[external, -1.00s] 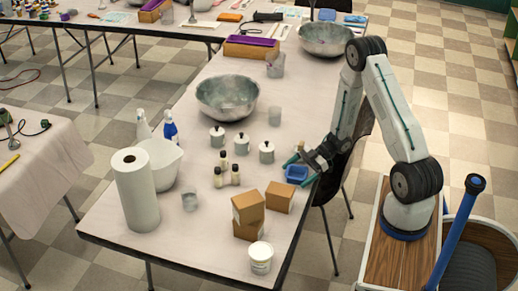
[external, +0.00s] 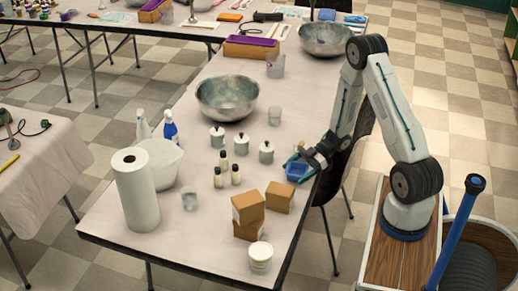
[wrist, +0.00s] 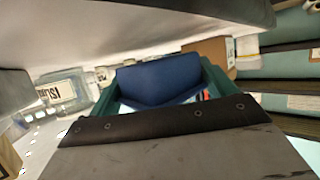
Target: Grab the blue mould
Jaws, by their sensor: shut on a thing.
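The blue mould (external: 297,171) is a small square tray at the right edge of the long table in the external view. My gripper (external: 302,163) is at the mould, with its green-tipped fingers on either side of it. In the wrist view the mould (wrist: 158,80) fills the space between the two green fingers of my gripper (wrist: 160,88). The gripper is shut on the mould. The dark gripper body hides the near part of the mould in the wrist view. I cannot tell whether the mould touches the table.
Cardboard boxes (external: 249,210) stand close in front of the mould, with a white tub (external: 261,257) nearer the table's end. White lidded jars (external: 266,152) and small bottles (external: 218,177) stand to the left. A metal bowl (external: 227,97) is further back. A dark chair (external: 357,130) is beside the table.

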